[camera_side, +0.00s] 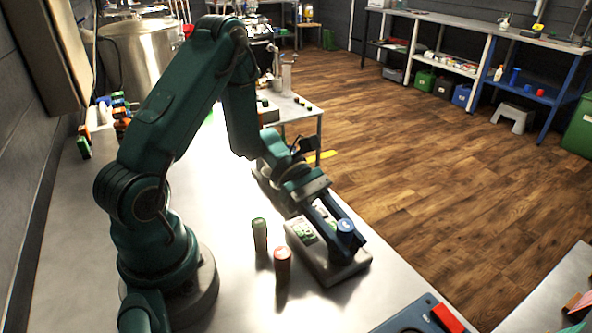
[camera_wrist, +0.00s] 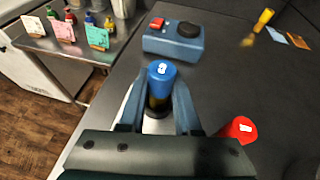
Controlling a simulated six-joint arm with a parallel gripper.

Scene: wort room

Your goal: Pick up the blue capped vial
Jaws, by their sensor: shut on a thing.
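The blue capped vial (camera_wrist: 161,86) stands upright between the two fingers of my gripper (camera_wrist: 158,112) in the wrist view, with a pale mark on its cap. In the side view its blue cap (camera_side: 345,229) shows at the fingertips of my gripper (camera_side: 338,238), which is shut on it. The vial's lower part is mostly hidden by the fingers in the side view. I cannot tell whether its base touches the surface below.
A red capped vial (camera_side: 282,264) and a green capped vial (camera_side: 259,234) stand on the bench left of my gripper. A blue box with a red button (camera_wrist: 173,39) stands beyond the vial.

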